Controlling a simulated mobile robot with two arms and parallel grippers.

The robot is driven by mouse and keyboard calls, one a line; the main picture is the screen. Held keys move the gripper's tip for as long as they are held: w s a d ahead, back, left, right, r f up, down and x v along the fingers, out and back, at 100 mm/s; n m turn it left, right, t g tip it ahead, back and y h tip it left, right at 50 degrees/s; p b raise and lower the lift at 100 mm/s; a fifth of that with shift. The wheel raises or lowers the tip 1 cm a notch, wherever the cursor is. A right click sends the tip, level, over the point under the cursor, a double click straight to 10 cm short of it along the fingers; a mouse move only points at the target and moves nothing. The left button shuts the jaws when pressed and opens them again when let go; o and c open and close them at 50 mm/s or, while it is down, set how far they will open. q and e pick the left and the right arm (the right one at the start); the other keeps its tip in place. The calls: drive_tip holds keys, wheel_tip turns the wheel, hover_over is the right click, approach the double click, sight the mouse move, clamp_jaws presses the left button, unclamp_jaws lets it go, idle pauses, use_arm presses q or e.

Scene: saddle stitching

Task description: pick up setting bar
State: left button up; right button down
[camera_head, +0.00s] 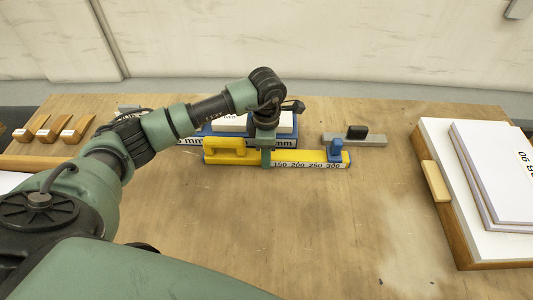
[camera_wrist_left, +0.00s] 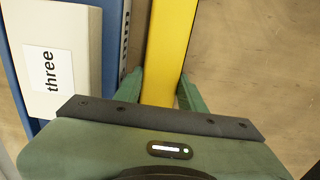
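The setting bar appears to be the long yellow bar (camera_head: 222,154) with a number scale and a blue slider (camera_head: 337,151). It lies flat on the table, just in front of a blue rule. My left gripper (camera_head: 267,157) points down over the middle of the bar. In the left wrist view, its green fingers (camera_wrist_left: 163,88) stand on either side of the yellow bar (camera_wrist_left: 168,45), very close to its edges. I cannot tell whether they press on it. My right gripper is not in view.
A grey bar with a black block (camera_head: 357,132) lies to the right. A wooden board (camera_head: 438,181) with white sheets (camera_head: 500,175) stands far right. The front table is mostly clear.

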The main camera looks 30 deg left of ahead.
use_arm(q)
clamp_jaws()
drive_tip(key=shift+w, duration=0.1)
drive_tip(key=shift+r, duration=0.15)
